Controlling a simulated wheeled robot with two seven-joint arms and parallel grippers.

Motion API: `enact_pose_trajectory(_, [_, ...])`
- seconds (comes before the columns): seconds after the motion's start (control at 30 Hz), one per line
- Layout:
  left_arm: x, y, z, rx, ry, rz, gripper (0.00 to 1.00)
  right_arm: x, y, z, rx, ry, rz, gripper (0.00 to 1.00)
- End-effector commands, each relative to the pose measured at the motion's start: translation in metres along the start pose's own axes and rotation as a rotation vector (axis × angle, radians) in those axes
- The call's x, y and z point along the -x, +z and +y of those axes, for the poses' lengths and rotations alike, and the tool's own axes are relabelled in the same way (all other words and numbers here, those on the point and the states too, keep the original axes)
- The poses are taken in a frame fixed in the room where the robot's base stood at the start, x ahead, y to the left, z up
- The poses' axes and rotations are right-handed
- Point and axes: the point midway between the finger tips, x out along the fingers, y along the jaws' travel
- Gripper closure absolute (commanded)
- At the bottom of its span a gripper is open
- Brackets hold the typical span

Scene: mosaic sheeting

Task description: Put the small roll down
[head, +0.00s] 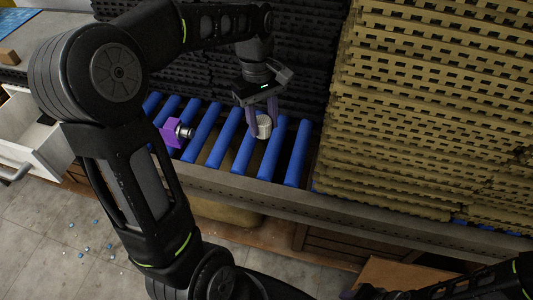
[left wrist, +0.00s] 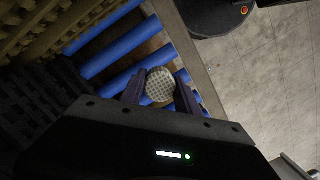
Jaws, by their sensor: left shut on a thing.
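The small roll (head: 264,127) is a short pale cylinder with a dotted end face. My left gripper (head: 262,120) is shut on it, with one purple finger on each side. In the left wrist view the roll (left wrist: 160,84) shows between the two fingertips (left wrist: 160,92), its patterned round face toward the camera. The roll is over the blue rollers (head: 243,150) of the conveyor; I cannot tell whether it touches them.
A purple block with a metal knob (head: 176,132) sits on the rollers to the left. Tall stacks of tan sheets (head: 430,110) stand at the right, dark stacks (head: 310,50) behind. A metal rail (head: 250,190) edges the conveyor. An open white drawer (head: 35,140) is at the left.

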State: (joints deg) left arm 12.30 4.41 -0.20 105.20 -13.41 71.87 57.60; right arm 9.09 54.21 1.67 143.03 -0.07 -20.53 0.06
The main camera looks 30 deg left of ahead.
Motion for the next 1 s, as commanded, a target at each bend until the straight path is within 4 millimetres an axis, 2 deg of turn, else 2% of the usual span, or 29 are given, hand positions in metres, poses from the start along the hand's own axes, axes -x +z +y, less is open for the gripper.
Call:
enact_pose_trajectory(0.17, [-0.011, -0.001, 0.000, -0.001, -0.004, -0.002, 1.00, -0.001, 0.000, 0.000, 0.000, 0.000, 0.001, 0.64])
enact_pose_trajectory(0.43, [-0.056, -0.008, -0.001, -0.002, -0.004, -0.002, 1.00, -0.001, -0.001, 0.000, 0.000, 0.000, 0.001, 0.64])
enact_pose_trajectory(0.53, [-0.062, -0.010, 0.000, -0.002, -0.002, 0.000, 1.00, -0.001, -0.001, 0.000, 0.000, 0.000, 0.001, 0.64])
enact_pose_trajectory(0.83, [-0.064, -0.010, 0.000, -0.003, -0.001, 0.000, 1.00, -0.001, -0.001, 0.000, 0.000, 0.000, 0.001, 0.64])
enact_pose_trajectory(1.0, [-0.085, -0.012, 0.000, -0.003, -0.003, -0.002, 1.00, -0.001, -0.001, 0.000, 0.000, 0.000, 0.001, 0.64])
